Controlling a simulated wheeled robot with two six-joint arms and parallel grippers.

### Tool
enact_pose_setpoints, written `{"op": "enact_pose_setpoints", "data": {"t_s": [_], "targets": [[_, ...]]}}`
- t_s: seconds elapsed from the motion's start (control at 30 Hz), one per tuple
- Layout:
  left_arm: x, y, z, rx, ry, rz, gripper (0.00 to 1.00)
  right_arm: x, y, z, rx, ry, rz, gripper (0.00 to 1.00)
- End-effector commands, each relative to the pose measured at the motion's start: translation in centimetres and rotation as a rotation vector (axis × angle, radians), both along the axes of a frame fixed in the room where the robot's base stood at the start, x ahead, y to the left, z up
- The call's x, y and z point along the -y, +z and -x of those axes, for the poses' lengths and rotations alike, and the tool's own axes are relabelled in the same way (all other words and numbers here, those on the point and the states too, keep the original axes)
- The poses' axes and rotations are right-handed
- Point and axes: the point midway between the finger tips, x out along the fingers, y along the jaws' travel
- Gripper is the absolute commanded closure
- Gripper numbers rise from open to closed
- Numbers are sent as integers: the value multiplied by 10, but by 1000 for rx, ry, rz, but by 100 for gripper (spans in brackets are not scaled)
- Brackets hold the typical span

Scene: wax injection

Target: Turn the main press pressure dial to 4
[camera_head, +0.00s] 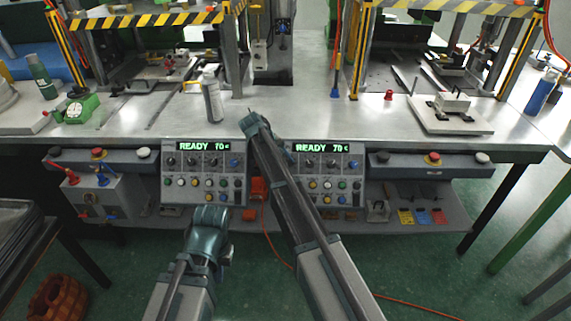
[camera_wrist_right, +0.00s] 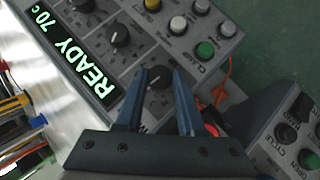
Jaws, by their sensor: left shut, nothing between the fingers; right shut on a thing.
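The gripped dial (camera_wrist_right: 157,80) is a black pointer knob at the left end of the right-hand control panel (camera_head: 323,172), whose display reads READY 70 c. In the wrist view my right gripper (camera_wrist_right: 160,73) has its blue fingers on either side of this knob, shut on it. Its label is mostly covered, and I cannot read the setting. In the head view my right gripper (camera_head: 281,148) and arm hide this knob. My left gripper (camera_head: 210,213) is shut and empty, in front of the lower edge of the left-hand panel (camera_head: 202,172).
Coloured buttons lie below the dials, including a green one (camera_wrist_right: 205,49) near the fingers. An orange object (camera_head: 257,188) sits in the gap between the panels. A grey bottle (camera_head: 212,97) and a mould on a plate (camera_head: 452,112) stand on the metal table (camera_head: 300,105).

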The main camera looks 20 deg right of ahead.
Motion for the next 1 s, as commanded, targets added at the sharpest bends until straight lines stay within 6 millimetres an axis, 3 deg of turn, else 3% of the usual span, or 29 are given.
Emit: {"op": "enact_pose_setpoints", "data": {"t_s": [0.77, 0.8, 0.93, 1.0], "targets": [[0, -8, 0, 0, 0, 0, 100, -2, -1, 2, -24, 59, 66, 100], [0, -8, 0, 0, 0, 0, 100, -2, -1, 2, -24, 59, 66, 59], [0, -8, 0, 0, 0, 0, 100, -2, -1, 2, -23, 60, 66, 35], [0, -8, 0, 0, 0, 0, 100, -1, 0, 1, -22, 59, 66, 32]]}}
